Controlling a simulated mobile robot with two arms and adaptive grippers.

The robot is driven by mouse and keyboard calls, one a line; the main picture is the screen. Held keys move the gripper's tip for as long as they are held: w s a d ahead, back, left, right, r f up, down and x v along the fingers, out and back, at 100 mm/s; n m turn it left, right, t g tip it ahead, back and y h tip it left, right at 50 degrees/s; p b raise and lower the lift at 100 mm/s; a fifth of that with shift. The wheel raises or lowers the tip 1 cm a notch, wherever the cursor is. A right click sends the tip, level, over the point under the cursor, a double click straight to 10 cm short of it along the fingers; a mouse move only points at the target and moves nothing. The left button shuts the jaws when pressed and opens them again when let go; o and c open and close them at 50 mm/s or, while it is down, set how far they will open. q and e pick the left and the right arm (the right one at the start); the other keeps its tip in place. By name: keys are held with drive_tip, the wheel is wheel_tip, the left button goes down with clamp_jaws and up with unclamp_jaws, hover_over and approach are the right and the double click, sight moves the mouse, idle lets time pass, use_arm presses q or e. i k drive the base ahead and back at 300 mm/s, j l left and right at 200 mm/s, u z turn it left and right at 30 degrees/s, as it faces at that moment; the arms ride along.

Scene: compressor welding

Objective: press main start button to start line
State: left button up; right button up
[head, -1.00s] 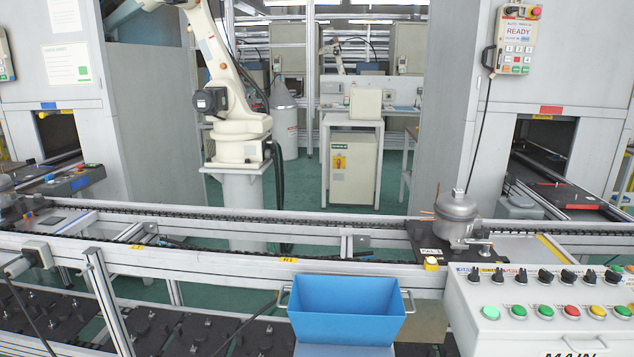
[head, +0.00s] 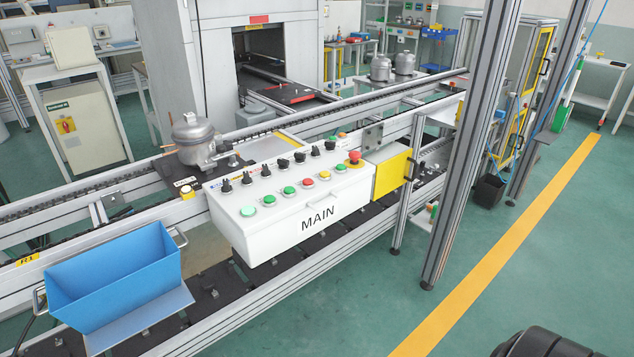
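The white control box marked MAIN (head: 300,215) is mounted on the front of the conveyor, near the middle of the head view. Its sloped top carries a row of black selector switches (head: 247,178) at the back. Small labels on the panel are too small to read. Neither of my grippers is in view.
A blue bin (head: 115,275) hangs at the conveyor's front, left of the box. A grey compressor (head: 195,138) sits on the conveyor (head: 100,190) behind it. A metal post (head: 465,150) stands to the right. The green floor (head: 345,300) in front is open, with a yellow line.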

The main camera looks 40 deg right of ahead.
sight(268, 199)
drive_tip(key=z, duration=1.15)
drive_tip(key=i+j, duration=0.1)
drive_tip(key=j, duration=0.15)
drive_tip(key=i+j, duration=0.1)
drive_tip(key=j, duration=0.15)
